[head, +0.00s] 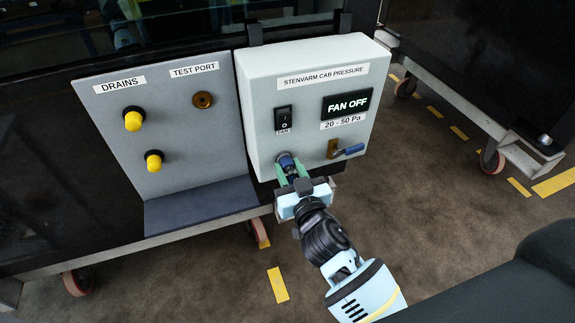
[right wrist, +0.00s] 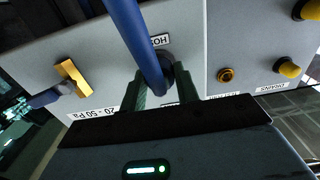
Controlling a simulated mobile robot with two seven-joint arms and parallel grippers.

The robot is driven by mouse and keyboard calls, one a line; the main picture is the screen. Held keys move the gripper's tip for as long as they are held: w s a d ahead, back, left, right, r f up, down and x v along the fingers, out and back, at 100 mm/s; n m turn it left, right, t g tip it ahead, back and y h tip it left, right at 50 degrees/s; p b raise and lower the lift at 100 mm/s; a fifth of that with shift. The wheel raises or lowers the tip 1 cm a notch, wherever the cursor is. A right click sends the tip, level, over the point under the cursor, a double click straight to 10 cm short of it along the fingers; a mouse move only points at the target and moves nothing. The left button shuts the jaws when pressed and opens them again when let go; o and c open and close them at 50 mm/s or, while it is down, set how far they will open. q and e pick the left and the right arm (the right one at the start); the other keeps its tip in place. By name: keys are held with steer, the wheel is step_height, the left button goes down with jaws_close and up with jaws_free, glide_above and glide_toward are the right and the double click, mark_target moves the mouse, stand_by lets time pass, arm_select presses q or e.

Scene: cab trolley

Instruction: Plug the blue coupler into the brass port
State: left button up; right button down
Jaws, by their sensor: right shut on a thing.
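The blue coupler (head: 287,161) is at the lower left of the pressure box front, between the green fingers of my right gripper (head: 293,178). My right gripper is shut on it. In the right wrist view, a thick blue hose (right wrist: 135,40) runs down to the fingers and hides part of the coupler, beside a partly covered label. I cannot tell whether the coupler touches the box. The brass port (head: 203,100) is a round fitting under the TEST PORT label on the grey panel; it also shows in the right wrist view (right wrist: 226,75), empty. My left gripper is out of view.
The pressure box (head: 260,85) carries a black switch (head: 284,118), a FAN OFF display (head: 346,104) and a brass valve with a blue lever (head: 349,150). Two yellow-capped drains (head: 133,120) and a dark ledge (head: 200,206) are on the left panel. Another trolley stands right.

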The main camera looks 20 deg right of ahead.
mark_target(292, 175)
steer(key=shift+s, duration=0.15)
steer(key=shift+s+d, duration=0.1)
steer(key=shift+s, duration=2.7)
